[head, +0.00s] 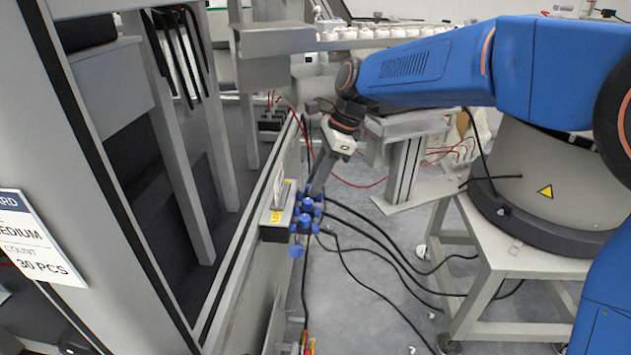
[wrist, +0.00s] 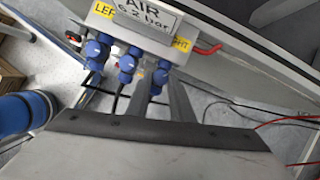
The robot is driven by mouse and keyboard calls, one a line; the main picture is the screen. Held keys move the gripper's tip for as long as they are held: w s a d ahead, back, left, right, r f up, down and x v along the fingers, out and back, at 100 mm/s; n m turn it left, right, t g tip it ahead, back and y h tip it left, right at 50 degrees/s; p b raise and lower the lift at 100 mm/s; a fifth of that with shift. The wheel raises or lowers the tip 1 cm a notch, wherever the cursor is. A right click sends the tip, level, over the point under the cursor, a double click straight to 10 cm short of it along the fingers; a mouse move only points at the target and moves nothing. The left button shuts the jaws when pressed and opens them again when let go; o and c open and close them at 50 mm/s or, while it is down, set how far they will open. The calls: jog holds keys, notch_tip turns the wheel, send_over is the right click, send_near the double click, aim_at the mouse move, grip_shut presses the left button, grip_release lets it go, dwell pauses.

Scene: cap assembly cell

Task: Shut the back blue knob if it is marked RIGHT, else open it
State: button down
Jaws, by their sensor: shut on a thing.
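A grey box (head: 270,232) on the frame carries a row of blue knobs; it also shows in the wrist view (wrist: 150,45). The back blue knob (wrist: 158,80) is the rightmost one in the wrist view, close to a yellow label (wrist: 181,46) whose visible letters end in "GHT". My gripper (wrist: 163,82) is shut on this knob, and its fingers hide part of it. In the head view, my gripper (head: 312,190) reaches down to the back end of the row. The middle knob (wrist: 127,66) and left knob (wrist: 97,50) stand free, the left one near a yellow "LEF" label (wrist: 104,10).
A white "AIR 6.2 bar" plate (wrist: 146,16) tops the box. Black hoses (head: 375,240) run right across the floor. The long metal frame (head: 245,250) lies along the left of the box.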

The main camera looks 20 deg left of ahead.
jog(key=shift+n, duration=0.4)
jog(key=c, duration=1.6)
grip_release()
jog(key=shift+o, duration=0.2)
